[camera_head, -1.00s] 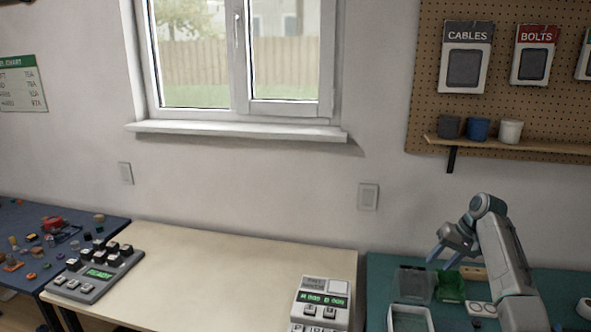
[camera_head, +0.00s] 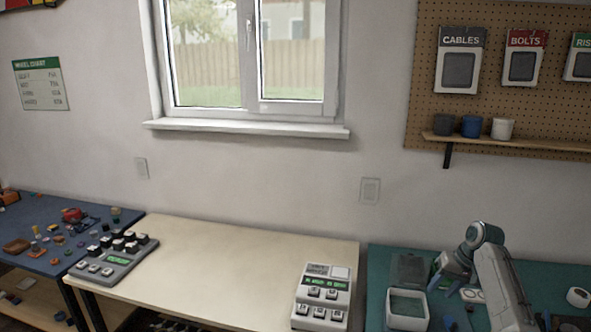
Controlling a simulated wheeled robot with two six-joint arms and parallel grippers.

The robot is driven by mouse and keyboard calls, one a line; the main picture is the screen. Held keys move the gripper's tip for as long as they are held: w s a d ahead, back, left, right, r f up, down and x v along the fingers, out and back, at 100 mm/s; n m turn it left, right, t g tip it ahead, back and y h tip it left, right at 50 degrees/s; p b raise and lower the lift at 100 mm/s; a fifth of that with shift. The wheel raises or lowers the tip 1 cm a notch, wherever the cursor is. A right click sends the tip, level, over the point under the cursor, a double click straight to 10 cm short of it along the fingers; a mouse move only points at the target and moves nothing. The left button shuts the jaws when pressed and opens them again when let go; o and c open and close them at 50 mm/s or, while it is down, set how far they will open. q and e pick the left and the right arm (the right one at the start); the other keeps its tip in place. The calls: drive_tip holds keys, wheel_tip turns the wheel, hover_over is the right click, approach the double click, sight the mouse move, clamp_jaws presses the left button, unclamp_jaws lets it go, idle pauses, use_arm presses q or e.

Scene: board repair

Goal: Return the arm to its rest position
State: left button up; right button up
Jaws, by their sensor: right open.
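My right arm rises at the right over the teal table (camera_head: 545,285). Its right gripper (camera_head: 443,287) hangs at the end of the bent arm, pointing down to the left, with two bluish fingers apart. It is over or beside a dark grey box (camera_head: 408,269) and a white-rimmed tray (camera_head: 407,312). Nothing shows between its fingers. Part of a green thing is mostly hidden behind the gripper. My left arm is not in view.
A white keypad device (camera_head: 322,294) stands at the right end of the pale table (camera_head: 215,262); a grey one (camera_head: 112,256) stands at its left end. The blue table (camera_head: 30,225) holds many small parts. The pale table's middle is clear. Cups (camera_head: 471,126) stand on the pegboard shelf.

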drive_tip(key=s+a+f+n+h, duration=0.1)
drive_tip(key=s+a+f, duration=0.3)
drive_tip(key=s+f, duration=0.5)
drive_tip(key=s+a+f+n+h, duration=0.15)
drive_tip(key=s+a+f, duration=0.25)
drive_tip(key=s+f, duration=0.5)
drive_tip(key=s+a+r+t+h, duration=0.1)
drive_tip(key=s+a+r, duration=0.2)
drive_tip(key=s, duration=1.2)
drive_tip(key=s+a+r+t+h, duration=0.1)
drive_tip(key=s+a+r, duration=0.15)
drive_tip(key=s, duration=1.15)
drive_tip(key=s+d+f+g, duration=0.1)
drive_tip(key=d+f+g, duration=0.15)
drive_tip(key=f, duration=2.95)
drive_tip(key=s+d+f, duration=0.1)
drive_tip(key=s+f, duration=1.6)
drive_tip(key=s, duration=0.1)
drive_tip(key=shift+d+f+b, duration=0.15)
drive_tip(key=shift+d+b, duration=0.15)
drive_tip(key=shift+b, duration=0.05)
